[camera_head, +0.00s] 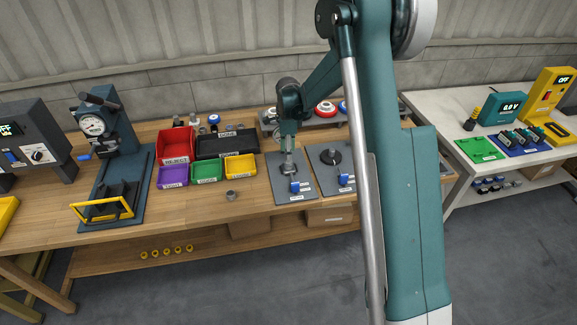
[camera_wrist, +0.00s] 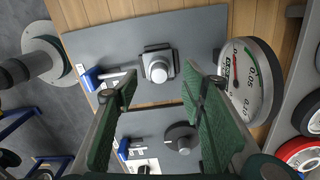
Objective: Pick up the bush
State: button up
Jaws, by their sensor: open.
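My gripper (camera_head: 287,150) hangs pointing down over the left grey plate. In the wrist view, my gripper (camera_wrist: 160,100) is open, with a green-padded finger on each side and nothing between the pads. A pale grey cylindrical part (camera_wrist: 159,69) stands in a dark square seat on that plate (camera_wrist: 110,48). It appears in the gap beyond the fingertips, apart from them. In the head view, this part (camera_head: 288,169) is just below the fingers. A small grey metal ring-like piece (camera_head: 231,195) lies on the wood left of the plate. I cannot tell which is the bush.
A second plate (camera_wrist: 140,122) with a dark disc (camera_wrist: 181,137) is beside the first. Blue clamps (camera_head: 295,187) sit on the plates. A dial gauge (camera_wrist: 250,82) is close beside one finger. Coloured bins (camera_head: 174,146) and a press (camera_head: 105,135) stand left.

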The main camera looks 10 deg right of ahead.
jog(key=shift+f, duration=0.25)
jog(key=shift+a+f, duration=0.1)
jog(key=shift+f, duration=2.45)
jog(key=c, duration=1.1)
jog(key=shift+r, duration=0.1)
jog(key=shift+r, duration=4.95)
jog(key=shift+r, duration=0.1)
jog(key=shift+r+p, duration=1.1)
jog(key=shift+r, duration=1.9)
